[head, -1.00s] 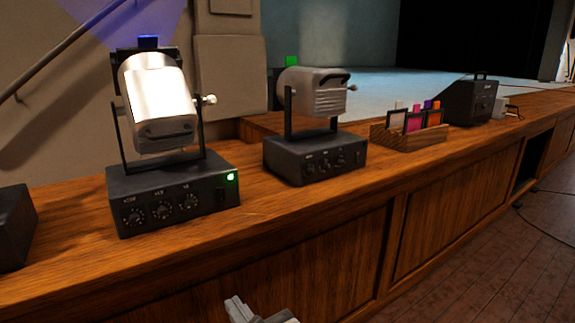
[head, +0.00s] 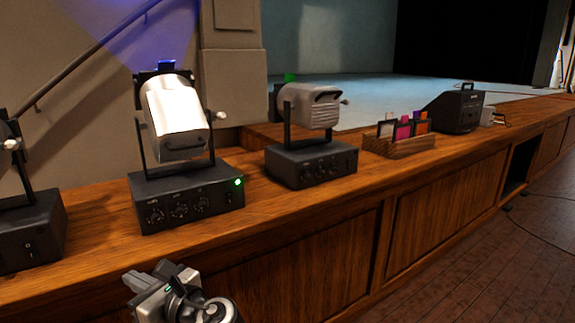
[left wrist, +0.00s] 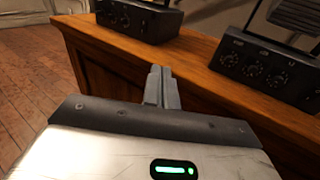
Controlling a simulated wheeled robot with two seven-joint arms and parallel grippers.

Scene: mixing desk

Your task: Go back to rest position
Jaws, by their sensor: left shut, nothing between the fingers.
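My left gripper (head: 165,271) is low in front of the desk's front face in the head view, below the lit lamp. Its fingers are together with nothing between them. In the left wrist view the shut fingers (left wrist: 161,88) point toward the desk's front panel, apart from the things on top. My right gripper is in neither view.
The wooden desk (head: 300,220) bears a lit lamp (head: 176,115) with a green light on its base, an unlit lamp (head: 312,105), a partly cut-off lamp (head: 25,230), a wooden rack of coloured filters (head: 400,146) and a black box (head: 458,110).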

